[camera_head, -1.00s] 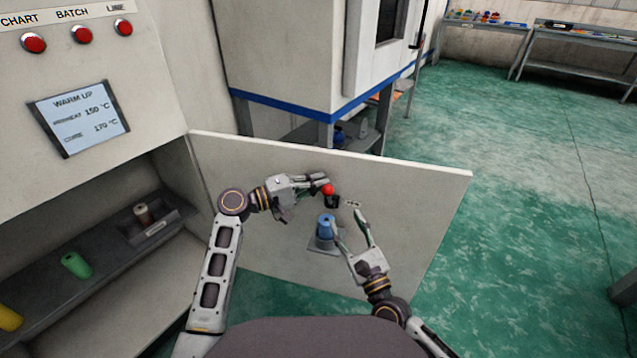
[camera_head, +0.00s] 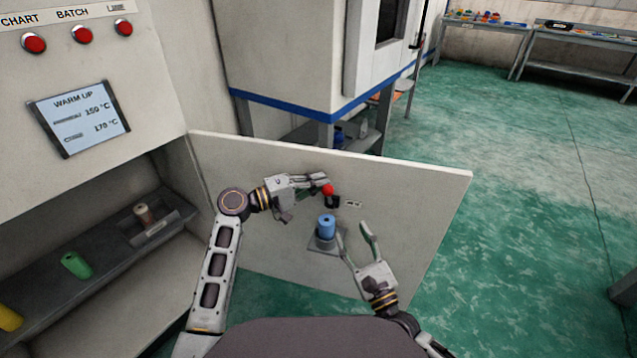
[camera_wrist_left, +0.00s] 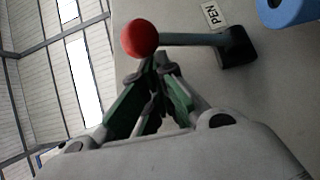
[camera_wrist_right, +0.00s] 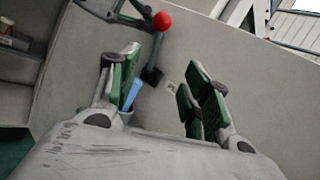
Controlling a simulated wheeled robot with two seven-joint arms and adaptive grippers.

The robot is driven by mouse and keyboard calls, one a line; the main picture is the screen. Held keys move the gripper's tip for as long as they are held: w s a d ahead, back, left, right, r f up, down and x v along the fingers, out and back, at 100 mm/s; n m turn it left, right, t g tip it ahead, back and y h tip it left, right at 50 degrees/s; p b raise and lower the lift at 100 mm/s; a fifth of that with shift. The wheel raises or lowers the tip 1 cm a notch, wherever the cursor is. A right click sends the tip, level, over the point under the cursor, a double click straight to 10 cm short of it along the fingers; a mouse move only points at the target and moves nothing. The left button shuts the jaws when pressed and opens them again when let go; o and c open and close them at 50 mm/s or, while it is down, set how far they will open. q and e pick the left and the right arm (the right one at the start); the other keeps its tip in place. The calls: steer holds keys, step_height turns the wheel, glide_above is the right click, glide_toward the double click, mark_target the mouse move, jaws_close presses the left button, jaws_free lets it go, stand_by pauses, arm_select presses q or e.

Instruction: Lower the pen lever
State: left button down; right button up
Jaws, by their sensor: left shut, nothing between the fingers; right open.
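The pen lever has a red ball knob (camera_head: 327,190) and a black base (camera_head: 332,202) on the pale panel. In the left wrist view its rod (camera_wrist_left: 190,39) runs from the base to the knob, with a PEN label (camera_wrist_left: 212,14) beside it. In the right wrist view the knob (camera_wrist_right: 162,20) is above the base (camera_wrist_right: 151,76). My left gripper (camera_head: 322,181) is shut and empty, its fingertips right by the knob; I cannot tell if they touch. My right gripper (camera_head: 354,237) is open and empty, lower, right of the blue roll.
The blue roll (camera_head: 326,224) stands in a grey holder (camera_head: 325,243) on the panel (camera_head: 420,190), below the lever. Green (camera_head: 75,264) and yellow (camera_head: 8,317) rolls lie on the left shelf. Green floor (camera_head: 540,200) is open to the right.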

steer(key=s+a+f+n+g+y, duration=0.1)
steer(key=s+a+f+n+g, duration=0.3)
steer(key=n, duration=0.6)
steer(key=s+a+f+n+g, duration=0.15)
steer(key=f+n+g, duration=0.25)
steer(key=f+n, duration=0.4)
steer(key=s+d+f+n+g+h, duration=0.5)
steer(key=s+d+f+n+g, duration=0.2)
steer(key=n, duration=0.6)
steer(key=shift+s+d+f+h, duration=0.4)
steer(key=shift+s+d+f, duration=1)
steer(key=shift+s+f, duration=0.65)
steer(key=shift+s, duration=0.1)
